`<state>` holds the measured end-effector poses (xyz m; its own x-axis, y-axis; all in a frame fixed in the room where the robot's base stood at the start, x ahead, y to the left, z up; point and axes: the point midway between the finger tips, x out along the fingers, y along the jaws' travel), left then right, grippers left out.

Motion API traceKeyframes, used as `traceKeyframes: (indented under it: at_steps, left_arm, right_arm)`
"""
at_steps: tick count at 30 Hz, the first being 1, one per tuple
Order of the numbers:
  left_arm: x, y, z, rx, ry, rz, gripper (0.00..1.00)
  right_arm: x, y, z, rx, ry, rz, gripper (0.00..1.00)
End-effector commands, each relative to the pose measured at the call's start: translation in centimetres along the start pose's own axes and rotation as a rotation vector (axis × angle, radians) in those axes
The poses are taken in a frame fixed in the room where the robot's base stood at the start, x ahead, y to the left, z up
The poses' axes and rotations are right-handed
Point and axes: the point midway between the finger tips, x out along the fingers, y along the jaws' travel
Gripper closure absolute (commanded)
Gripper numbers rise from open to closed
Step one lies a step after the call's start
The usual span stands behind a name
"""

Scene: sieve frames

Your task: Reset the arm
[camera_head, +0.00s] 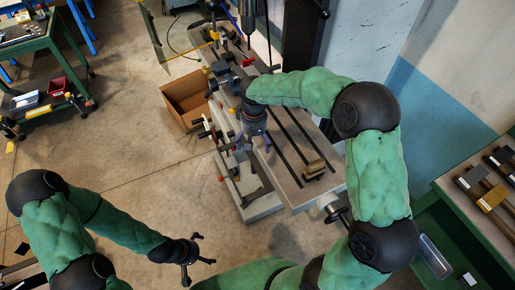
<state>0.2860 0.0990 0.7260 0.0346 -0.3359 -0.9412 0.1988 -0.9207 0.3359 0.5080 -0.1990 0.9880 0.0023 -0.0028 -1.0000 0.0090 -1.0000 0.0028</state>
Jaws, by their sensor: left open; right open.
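My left arm comes in from the lower left in the head view. Its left gripper (206,250) is open and empty above bare floor. My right arm bends over from the right side. Its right gripper (256,143) hangs over the slotted machine table (290,150), near the left edge of the table. The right gripper's fingers are small and partly hidden behind its own wrist. They look open, and I see nothing held in them.
An open cardboard box (186,97) stands on the floor beside the machine. A green cart (45,45) is at upper left. A bench with tools (480,185) is at right. The left-middle floor is clear.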

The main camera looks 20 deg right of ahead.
Motion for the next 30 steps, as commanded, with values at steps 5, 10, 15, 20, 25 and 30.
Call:
traceKeyframes:
  at_steps: [5,10,15,20,25,30]
  left_arm:
    - [-0.1,0.0,0.0,0.0,0.0,0.0,0.0]
    - [-0.1,0.0,0.0,0.0,0.0,0.0,0.0]
    - [-1.9,0.7,0.1,0.0,0.0,0.0,0.0]
    - [-4.8,1.7,0.1,0.0,0.001,0.0,0.0]
    - [-6.5,2.3,0.2,0.0,0.0,0.0,0.0]
    - [-7.8,2.8,0.3,0.0,0.0,0.0,0.0]
  right_arm:
    - [0.2,-0.3,0.1,0.001,-0.001,0.0,0.03]
    - [0.2,-0.3,0.1,0.002,-0.001,0.0,0.03]
    - [-1.7,-0.3,0.1,0.002,0.0,-0.001,0.03]
    - [-4.8,-0.3,0.1,0.002,0.0,-0.001,0.03]
    - [-6.6,-0.3,0.1,0.002,0.0,-0.001,0.03]
    - [-8.0,-0.3,0.1,0.002,-0.001,-0.001,0.03]
